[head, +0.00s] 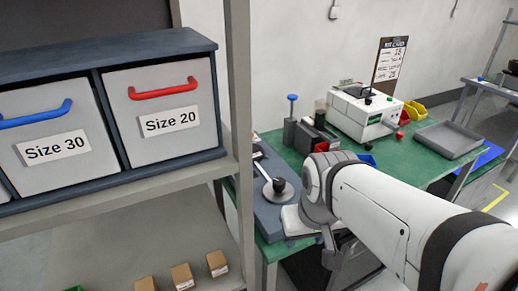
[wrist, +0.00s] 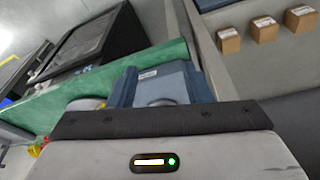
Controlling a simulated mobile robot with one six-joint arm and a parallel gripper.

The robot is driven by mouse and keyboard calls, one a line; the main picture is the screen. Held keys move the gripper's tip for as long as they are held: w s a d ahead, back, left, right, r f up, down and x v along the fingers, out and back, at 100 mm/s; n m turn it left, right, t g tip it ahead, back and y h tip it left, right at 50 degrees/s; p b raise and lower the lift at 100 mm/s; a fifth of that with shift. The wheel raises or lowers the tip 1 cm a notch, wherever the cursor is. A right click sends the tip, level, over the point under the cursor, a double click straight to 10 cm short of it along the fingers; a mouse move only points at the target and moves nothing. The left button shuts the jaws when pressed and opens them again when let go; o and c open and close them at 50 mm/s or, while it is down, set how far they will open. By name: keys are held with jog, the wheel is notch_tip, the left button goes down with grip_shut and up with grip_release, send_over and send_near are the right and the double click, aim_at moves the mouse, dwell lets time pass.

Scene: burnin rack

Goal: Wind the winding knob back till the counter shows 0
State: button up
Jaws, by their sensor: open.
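A dark upright knob (head: 279,184) stands on a pale round disc on a long blue-grey base (head: 268,210) at the near left edge of the green bench. I cannot tell for sure that it is the winding knob. No counter digits are readable in either view. My gripper (head: 328,240) is beside the bench's near edge, right of that base, mostly hidden by my wrist. Its grey body fills the bottom of the wrist view (wrist: 150,150); its fingertips do not show there. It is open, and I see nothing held.
A white machine (head: 365,115) stands on the green bench (head: 410,165), with a grey tray (head: 447,138) to its right. A shelf rack with labelled drawers (head: 165,95) is close on the left. Small cardboard boxes (head: 182,276) sit on its lower shelf.

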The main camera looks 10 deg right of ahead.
jog(key=shift+o, duration=1.3)
jog(key=w+d+r+n+p, duration=0.1)
jog(key=w+r+n, duration=0.1)
jog(key=w, duration=0.4)
jog(key=shift+w+r+g, duration=0.2)
jog(key=shift+r+g, duration=0.1)
jog(key=shift+g, duration=0.1)
jog(key=n+g+p, duration=0.2)
jog(key=n+p, duration=0.1)
jog(key=n, duration=0.6)
send_over(279, 181)
jog(key=f, duration=0.4)
jog(key=shift+s+d, duration=0.1)
jog(key=shift+s, duration=0.15)
jog(key=shift+w+f, duration=0.2)
jog(key=shift+f, duration=0.3)
notch_tip(279, 181, down, 7)
jog(key=shift+f+p, duration=0.1)
jog(key=shift+p, duration=0.35)
